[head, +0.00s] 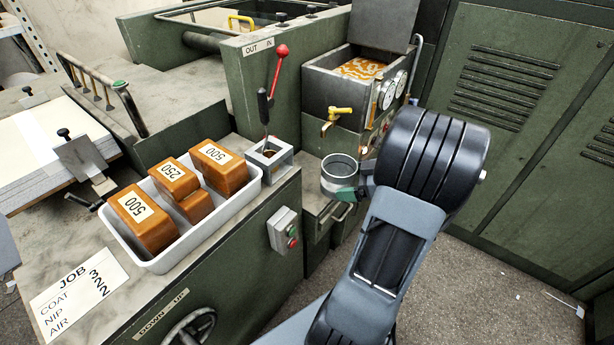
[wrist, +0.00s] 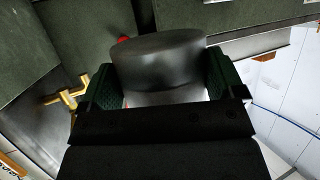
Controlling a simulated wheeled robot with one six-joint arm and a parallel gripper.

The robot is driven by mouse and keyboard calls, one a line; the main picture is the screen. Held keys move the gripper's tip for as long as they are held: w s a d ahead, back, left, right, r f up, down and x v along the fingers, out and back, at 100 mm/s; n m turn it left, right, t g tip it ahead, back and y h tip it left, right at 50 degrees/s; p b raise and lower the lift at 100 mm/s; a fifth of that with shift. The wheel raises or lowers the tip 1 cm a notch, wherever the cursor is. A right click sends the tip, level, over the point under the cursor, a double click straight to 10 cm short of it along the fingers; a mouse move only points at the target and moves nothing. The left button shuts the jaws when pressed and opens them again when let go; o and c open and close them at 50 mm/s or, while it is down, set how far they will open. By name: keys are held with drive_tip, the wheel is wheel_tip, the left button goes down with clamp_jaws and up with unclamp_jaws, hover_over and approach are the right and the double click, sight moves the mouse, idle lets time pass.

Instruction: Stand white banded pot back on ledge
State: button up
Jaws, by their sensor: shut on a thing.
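A grey pot (head: 338,183) with a pale rim and an open top shows in the head view, below the brass tap (head: 337,118). My gripper (head: 347,188) is shut on it, with a green finger pad against its side. In the wrist view the pot (wrist: 158,62) sits between both green pads of my gripper (wrist: 160,85), dark above and paler below. The pot looks roughly upright. The grey ledge (head: 316,206) is below and beside it; I cannot tell whether the pot touches it. A white band is not clear on the pot.
A metal tank (head: 325,90) with gauges and orange-patterned contents stands behind. A red-knobbed lever (head: 281,52) rises left. A white tray (head: 240,196) of brown weights lies on the bench at left. Green cabinets (head: 530,100) stand at right; open floor lies before them.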

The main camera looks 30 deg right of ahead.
drive_tip(key=w+f+b, duration=0.4)
drive_tip(key=w, duration=0.4)
drive_tip(key=b, duration=0.2)
hover_over(317, 192)
drive_tip(key=f, duration=0.4)
drive_tip(key=shift+s+f, duration=0.3)
drive_tip(key=shift+f, duration=0.1)
drive_tip(key=f+b, duration=0.1)
drive_tip(key=f, duration=0.1)
drive_tip(key=f+b, duration=0.2)
drive_tip(key=shift+w+f, duration=0.1)
drive_tip(key=shift+w, duration=0.3)
drive_tip(key=o, duration=0.9)
drive_tip(key=shift+o, duration=0.2)
